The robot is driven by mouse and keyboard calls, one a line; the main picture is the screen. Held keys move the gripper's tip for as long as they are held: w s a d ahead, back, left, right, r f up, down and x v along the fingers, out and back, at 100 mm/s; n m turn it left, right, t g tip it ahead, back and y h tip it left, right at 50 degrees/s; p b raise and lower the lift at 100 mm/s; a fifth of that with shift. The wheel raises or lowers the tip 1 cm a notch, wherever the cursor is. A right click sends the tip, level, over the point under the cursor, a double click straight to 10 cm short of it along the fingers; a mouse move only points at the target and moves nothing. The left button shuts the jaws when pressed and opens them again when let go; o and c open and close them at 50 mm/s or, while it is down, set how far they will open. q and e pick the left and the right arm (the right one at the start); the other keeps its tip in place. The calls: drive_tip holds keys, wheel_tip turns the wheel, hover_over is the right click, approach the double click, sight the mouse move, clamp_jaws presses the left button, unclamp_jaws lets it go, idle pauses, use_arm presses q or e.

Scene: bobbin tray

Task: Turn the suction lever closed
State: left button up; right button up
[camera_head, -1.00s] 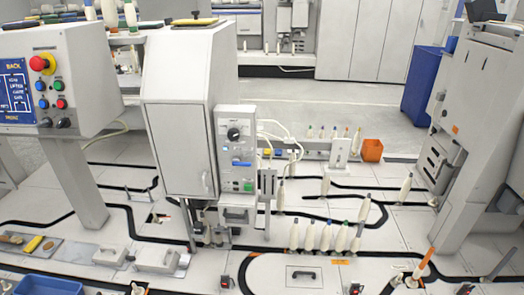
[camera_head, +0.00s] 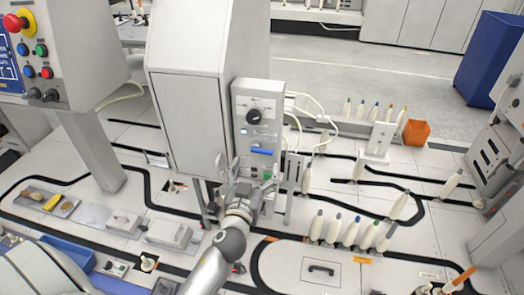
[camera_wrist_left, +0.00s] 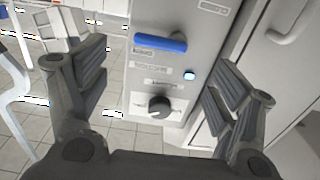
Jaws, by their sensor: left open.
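The blue lever (camera_head: 261,151) lies about level on the front of the grey control panel (camera_head: 268,97), below a black round knob (camera_head: 254,117). In the left wrist view, which looks upside down, the blue lever (camera_wrist_left: 160,43) shows in the upper middle, with the black knob (camera_wrist_left: 158,106) below it. My left gripper (camera_head: 245,168) is in front of the lower panel, just below the lever in the head view. The gripper hides part of the lower panel. My right gripper is not in view.
A tall white cabinet (camera_head: 190,120) stands directly left of the panel. Several bobbins (camera_head: 350,231) stand on the track to the right, with an orange bin (camera_head: 416,132) behind. A console with an emergency button (camera_head: 15,22) is at left. White tubes (camera_head: 312,105) run behind the panel.

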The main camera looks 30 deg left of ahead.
sight(261, 152)
use_arm(q)
drive_tip(key=p+x, duration=0.1)
drive_tip(key=x, duration=0.5)
drive_tip(key=shift+w, duration=0.2)
drive_tip(key=shift+w+a+f, duration=0.1)
drive_tip(key=shift+w+a, duration=0.1)
drive_tip(key=shift+w, duration=0.2)
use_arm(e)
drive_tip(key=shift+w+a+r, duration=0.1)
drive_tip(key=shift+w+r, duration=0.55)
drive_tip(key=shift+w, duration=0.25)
use_arm(q)
drive_tip(key=c, duration=1)
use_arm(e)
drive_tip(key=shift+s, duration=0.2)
